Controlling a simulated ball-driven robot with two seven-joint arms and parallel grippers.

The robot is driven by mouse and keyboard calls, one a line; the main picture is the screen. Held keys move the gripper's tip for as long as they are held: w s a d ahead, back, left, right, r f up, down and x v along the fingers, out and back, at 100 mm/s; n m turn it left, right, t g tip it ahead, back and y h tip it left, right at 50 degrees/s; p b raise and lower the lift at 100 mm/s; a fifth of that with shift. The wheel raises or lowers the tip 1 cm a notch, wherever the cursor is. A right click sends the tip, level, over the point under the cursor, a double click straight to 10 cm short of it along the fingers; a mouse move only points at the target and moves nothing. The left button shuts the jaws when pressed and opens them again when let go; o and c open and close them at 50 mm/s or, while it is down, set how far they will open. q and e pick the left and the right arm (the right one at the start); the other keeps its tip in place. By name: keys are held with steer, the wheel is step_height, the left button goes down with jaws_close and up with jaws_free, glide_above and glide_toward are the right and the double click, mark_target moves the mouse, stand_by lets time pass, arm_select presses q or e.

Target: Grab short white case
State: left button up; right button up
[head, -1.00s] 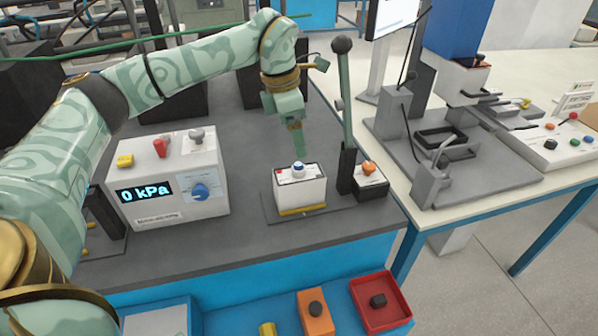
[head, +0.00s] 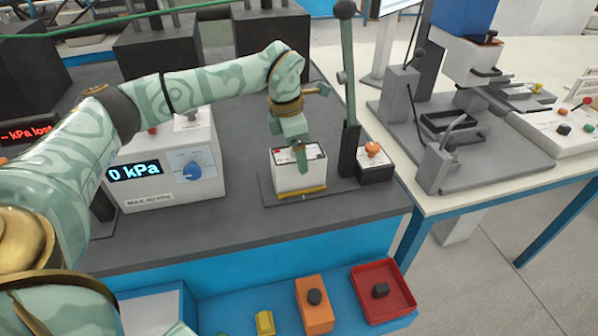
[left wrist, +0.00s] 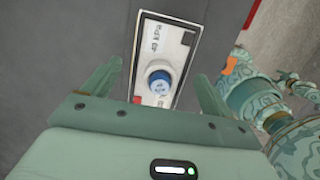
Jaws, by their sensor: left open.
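The short white case (head: 299,178) stands upright on a dark plate on the grey bench in the head view, with a yellow strip along its lower front. In the left wrist view the case (left wrist: 176,42) shows its white top with printed marks, a red patch and a blue knob. My left gripper (head: 301,160) is open and points down at the case from above. In the left wrist view its two fingers (left wrist: 159,72) lie on either side of the case top, with gaps visible. In the head view the gripper hides the knob. My right gripper is not in view.
A tall lever (head: 348,100) and a small box with an orange knob (head: 374,165) stand close right of the case. A larger gauge box (head: 168,170) reading "0 kPa" stands to the left. A red tray (head: 397,308) and an orange block (head: 311,318) sit below in front.

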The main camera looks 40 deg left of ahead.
arm_select(q)
steer(key=f, duration=0.3)
steer(key=shift+w+d+f+b, duration=0.1)
steer(key=shift+w+b, duration=0.15)
steer(key=shift+b, duration=0.15)
steer(key=shift+c, duration=1.3)
steer(key=c, duration=1)
steer(key=shift+r, duration=0.25)
